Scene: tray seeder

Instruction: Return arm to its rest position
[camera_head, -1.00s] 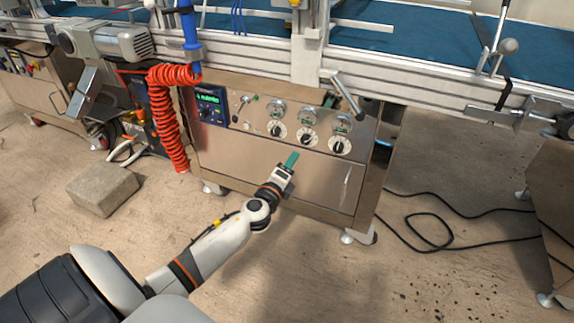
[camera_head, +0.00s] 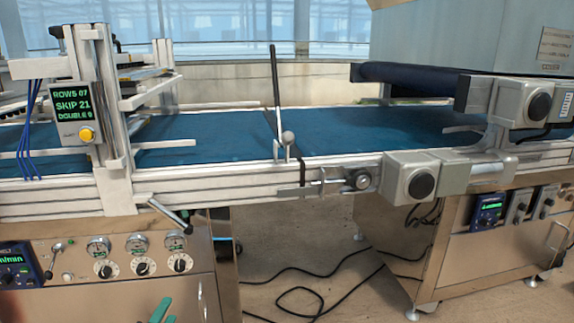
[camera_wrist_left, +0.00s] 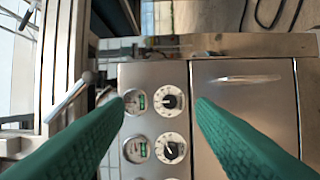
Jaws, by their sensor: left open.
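My left gripper (camera_head: 162,310) shows at the bottom edge of the head view, where only its green fingertips are in frame. In the left wrist view its two green fingers (camera_wrist_left: 155,110) are spread wide with nothing between them. Beyond them is the steel control panel with round gauges (camera_wrist_left: 136,148) and dials (camera_wrist_left: 172,101). The fingers look apart from the panel; the exact gap is hard to judge. The rest of my left arm is out of the head view. My right gripper is not in view.
A steel cabinet (camera_head: 100,295) stands under the blue conveyor belt (camera_head: 225,135). A lever handle (camera_head: 170,215) juts from the white rail above the dials. A display box (camera_head: 75,115) is at left. Black cables (camera_head: 300,290) lie on the floor between the cabinets.

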